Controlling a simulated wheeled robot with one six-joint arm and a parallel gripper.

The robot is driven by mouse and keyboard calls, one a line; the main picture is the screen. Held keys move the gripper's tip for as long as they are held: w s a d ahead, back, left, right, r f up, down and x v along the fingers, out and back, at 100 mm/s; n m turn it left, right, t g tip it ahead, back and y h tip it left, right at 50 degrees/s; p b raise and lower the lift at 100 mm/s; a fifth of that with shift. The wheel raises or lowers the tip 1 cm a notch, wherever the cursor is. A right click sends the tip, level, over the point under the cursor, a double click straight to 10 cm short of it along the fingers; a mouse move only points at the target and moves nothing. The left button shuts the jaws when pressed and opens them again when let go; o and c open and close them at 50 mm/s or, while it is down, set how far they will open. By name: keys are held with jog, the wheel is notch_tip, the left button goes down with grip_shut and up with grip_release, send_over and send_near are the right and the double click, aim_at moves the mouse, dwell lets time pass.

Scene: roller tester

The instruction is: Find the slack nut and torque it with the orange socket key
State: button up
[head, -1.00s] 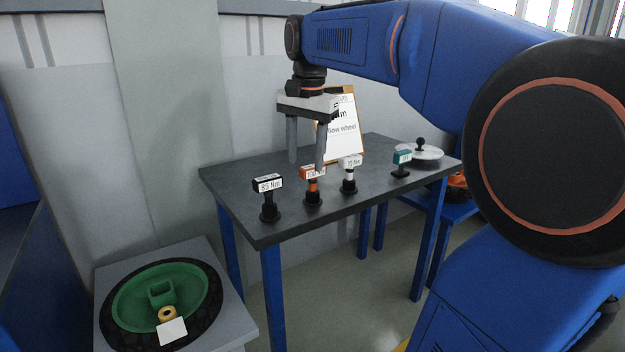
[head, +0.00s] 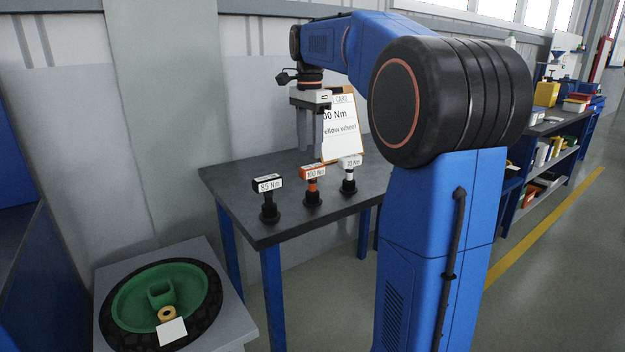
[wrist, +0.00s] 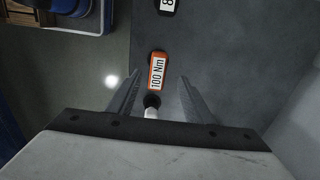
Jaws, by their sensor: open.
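The orange socket key (head: 312,186), labelled 100 Nm, stands upright on the dark table between a black 85 Nm key (head: 269,200) and a white 70 Nm key (head: 348,175). My gripper (head: 316,158) is open and empty, pointing down above the table behind the keys. In the wrist view, the orange key (wrist: 158,72) shows between the open fingers of my gripper (wrist: 160,85), apart from both. A green wheel (head: 128,306) with a black tyre lies at lower left, with a brass-coloured ring or nut (head: 166,313) on it. I cannot tell whether it is slack.
A card (head: 343,140) behind the keys partly reads "00 Nm" and "ellow wheel". The wheel rests on a grey stand (head: 228,318) with a white tag (head: 172,331). The keys stand close together on the table (head: 235,180). Shelves (head: 545,150) stand at right.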

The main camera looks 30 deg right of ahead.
aim_at(310, 166)
notch_tip(310, 166, down, 6)
jog(key=shift+r, duration=0.1)
jog(key=shift+s+d+f, duration=0.1)
jog(key=shift+d+f, duration=0.1)
jog(key=shift+f, duration=1.2)
jog(key=shift+s+d+f, duration=0.1)
jog(key=shift+d+f, duration=0.05)
jog(key=shift+f, duration=1.25)
jog(key=shift+c, duration=0.6)
grip_shut()
notch_tip(310, 166, up, 10)
jog(key=shift+r, duration=0.1)
